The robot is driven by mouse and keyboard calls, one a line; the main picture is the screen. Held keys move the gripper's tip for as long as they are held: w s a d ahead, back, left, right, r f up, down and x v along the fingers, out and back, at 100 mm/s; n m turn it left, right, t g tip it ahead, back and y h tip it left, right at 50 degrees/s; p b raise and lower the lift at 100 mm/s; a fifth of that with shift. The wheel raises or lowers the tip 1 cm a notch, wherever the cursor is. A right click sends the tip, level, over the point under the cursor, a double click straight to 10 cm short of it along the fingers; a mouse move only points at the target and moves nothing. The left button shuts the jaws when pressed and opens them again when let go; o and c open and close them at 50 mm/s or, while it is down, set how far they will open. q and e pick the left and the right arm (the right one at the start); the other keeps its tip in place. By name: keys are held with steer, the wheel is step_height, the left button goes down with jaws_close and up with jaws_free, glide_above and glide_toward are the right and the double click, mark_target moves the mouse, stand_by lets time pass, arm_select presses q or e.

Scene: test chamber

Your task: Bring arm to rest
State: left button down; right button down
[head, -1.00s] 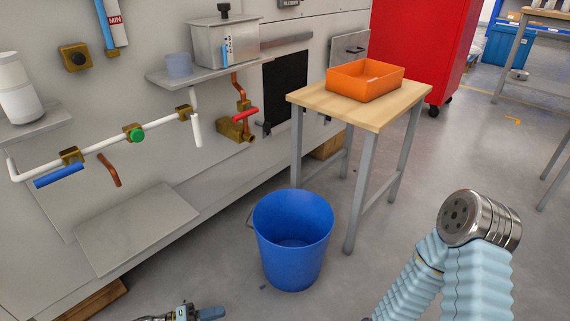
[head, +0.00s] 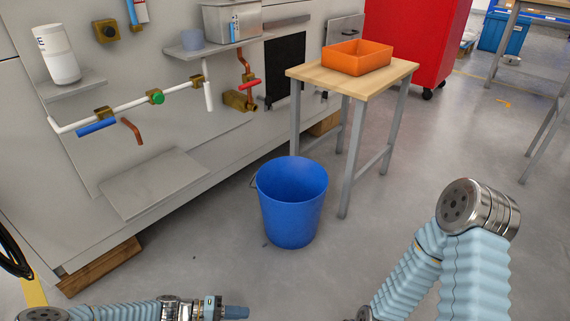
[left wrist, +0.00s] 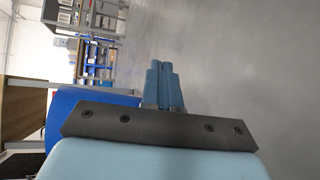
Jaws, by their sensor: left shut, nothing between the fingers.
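My left gripper (head: 237,312) is at the bottom edge of the head view, at the end of my light-blue left arm. Its blue fingers (left wrist: 163,82) are together in the left wrist view, with nothing between them. It is apart from everything, in front of the blue bucket (head: 291,212) and low in the picture. My right arm (head: 470,255) is bent at the right of the head view; its gripper is out of the picture.
The blue bucket stands on the floor beside a wooden-topped table (head: 352,83) bearing an orange bin (head: 357,60). A wall panel with pipes, valves and a low shelf (head: 153,184) is at left. A red cabinet (head: 418,40) stands behind. Floor at right is mostly clear.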

arm_select(q)
steer(key=s+d+g+y, duration=0.1)
steer(key=s, duration=0.1)
steer(key=s+d+f+g+y, duration=0.1)
steer(key=s+d+y, duration=0.1)
steer(key=s+d+m+g+y, duration=0.1)
steer(key=s+d+y, duration=0.1)
steer(key=s, duration=0.1)
steer(key=shift+f, duration=0.3)
steer(key=s+y, duration=0.1)
steer(key=y, duration=0.1)
steer(key=s+a+y, duration=0.1)
steer(key=shift+s+r, duration=0.25)
steer(key=shift+s, duration=0.1)
steer(key=shift+s+a+r+t+y, duration=0.3)
steer(key=shift+a+r+y, duration=0.15)
steer(key=shift+y, duration=0.1)
steer(key=shift+s+a+r+t+y, duration=0.3)
steer(key=shift+a+r+y, duration=0.15)
steer(key=shift+y, duration=0.1)
step_height(320, 180, up, 19)
steer(key=t+p, duration=0.1)
steer(key=p, duration=1.6)
steer(key=shift+s+a+r+y+p, duration=0.2)
steer(key=shift+s+y+p, duration=0.1)
steer(key=shift+y, duration=0.1)
